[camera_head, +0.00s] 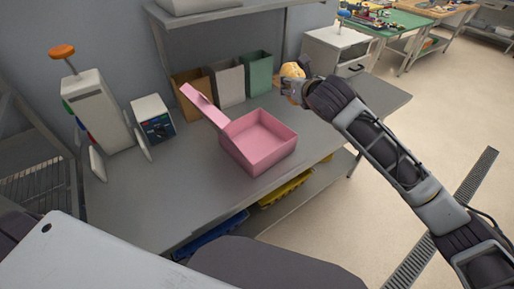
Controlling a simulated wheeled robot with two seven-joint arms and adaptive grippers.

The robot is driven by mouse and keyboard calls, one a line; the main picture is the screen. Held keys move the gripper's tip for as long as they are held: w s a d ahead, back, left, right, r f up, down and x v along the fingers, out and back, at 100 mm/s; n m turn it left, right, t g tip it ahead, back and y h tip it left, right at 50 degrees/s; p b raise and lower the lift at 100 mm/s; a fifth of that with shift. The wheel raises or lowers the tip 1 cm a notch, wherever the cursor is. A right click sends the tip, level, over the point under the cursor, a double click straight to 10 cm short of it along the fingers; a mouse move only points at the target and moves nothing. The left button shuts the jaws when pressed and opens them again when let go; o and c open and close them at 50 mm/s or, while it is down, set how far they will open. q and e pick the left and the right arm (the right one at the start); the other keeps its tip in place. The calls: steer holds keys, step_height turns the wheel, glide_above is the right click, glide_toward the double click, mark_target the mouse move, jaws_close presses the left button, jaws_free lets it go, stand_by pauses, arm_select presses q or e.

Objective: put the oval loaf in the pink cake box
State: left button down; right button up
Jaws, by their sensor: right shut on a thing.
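The pink cake box (259,153) stands open on the grey table, with its lid (203,104) raised on the left side. Its inside looks empty. My right gripper (291,82) is beyond the box, up and to the right of it, above the back part of the table. It is shut on the oval loaf (292,70), a golden-brown piece that shows just past the fingers. The fingers and wrist hide part of the loaf. My left gripper is not in view.
Brown, grey and green bags (258,73) stand along the back of the grey table (194,190). A white machine with an orange knob (96,105) and a small box with a blue panel (154,119) stand at left. Table in front of the box is clear.

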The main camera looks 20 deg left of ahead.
steer(key=s+a+f+n+g+y, duration=0.1)
steer(key=s+a+f+n+y, duration=0.1)
steer(key=a+f, duration=0.4)
steer(key=shift+a+f, duration=0.4)
steer(key=shift+f, duration=0.05)
steer(key=shift+s, duration=0.1)
steer(key=shift+f, duration=0.15)
step_height(320, 180, down, 6)
stand_by(0.3)
steer(key=shift+f, duration=0.1)
